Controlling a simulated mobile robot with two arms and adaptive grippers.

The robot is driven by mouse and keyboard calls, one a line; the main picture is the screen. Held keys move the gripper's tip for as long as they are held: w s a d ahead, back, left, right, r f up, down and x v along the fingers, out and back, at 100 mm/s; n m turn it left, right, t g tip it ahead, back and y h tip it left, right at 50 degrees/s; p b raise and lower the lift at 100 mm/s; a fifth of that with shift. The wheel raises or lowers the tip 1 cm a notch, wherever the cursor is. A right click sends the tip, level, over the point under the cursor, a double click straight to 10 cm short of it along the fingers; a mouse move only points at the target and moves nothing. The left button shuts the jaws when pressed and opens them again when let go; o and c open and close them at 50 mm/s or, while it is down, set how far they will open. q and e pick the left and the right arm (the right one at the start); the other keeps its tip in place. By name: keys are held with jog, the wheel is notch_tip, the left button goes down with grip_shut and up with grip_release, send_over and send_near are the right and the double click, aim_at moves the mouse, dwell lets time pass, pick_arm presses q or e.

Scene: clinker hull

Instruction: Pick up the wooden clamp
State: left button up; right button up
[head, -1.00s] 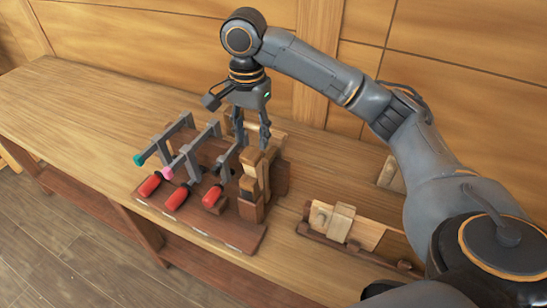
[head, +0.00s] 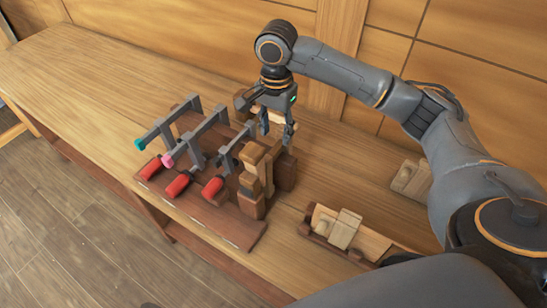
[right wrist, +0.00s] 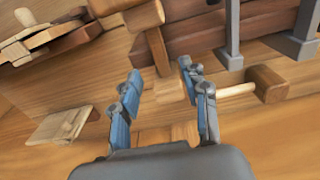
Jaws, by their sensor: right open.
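The wooden clamp (head: 250,186), with pale brown jaws, hangs at the right end of a dark wooden rack (head: 228,232). In the right wrist view its jaw (right wrist: 145,15) is at the top, and a pale rod with a brown handle (right wrist: 265,84) is at the right. My right gripper (head: 277,141) points down just behind and above the clamp, open. In the right wrist view part of the clamp shows between and beyond the fingers (right wrist: 162,76); I cannot tell whether they touch it. My left gripper is out of view.
Several grey metal clamps with red handles (head: 178,185) hang on the rack left of the wooden clamp. A wooden plane-like tool (head: 344,228) lies to the right, and a small pale block (head: 408,178) behind it. The bench's left part (head: 90,85) is clear.

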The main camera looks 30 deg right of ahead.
aim_at(274, 150)
jog(key=shift+d+f, duration=0.2)
jog(key=shift+f, duration=0.45)
jog(key=f, duration=0.1)
jog(key=f+p, duration=0.1)
jog(key=f, duration=0.1)
jog(key=a+f+p, duration=0.1)
jog(key=shift+s+f, duration=0.15)
jog(key=shift+s, duration=0.1)
jog(key=shift+w+d+f, duration=0.1)
jog(key=shift+f, duration=0.3)
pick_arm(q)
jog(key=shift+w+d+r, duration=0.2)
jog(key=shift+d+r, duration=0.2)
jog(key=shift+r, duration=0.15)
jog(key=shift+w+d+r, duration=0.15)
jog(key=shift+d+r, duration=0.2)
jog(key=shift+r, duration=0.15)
pick_arm(e)
jog(key=shift+c, duration=0.5)
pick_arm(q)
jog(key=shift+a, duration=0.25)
pick_arm(e)
jog(key=shift+r, duration=0.15)
grip_shut()
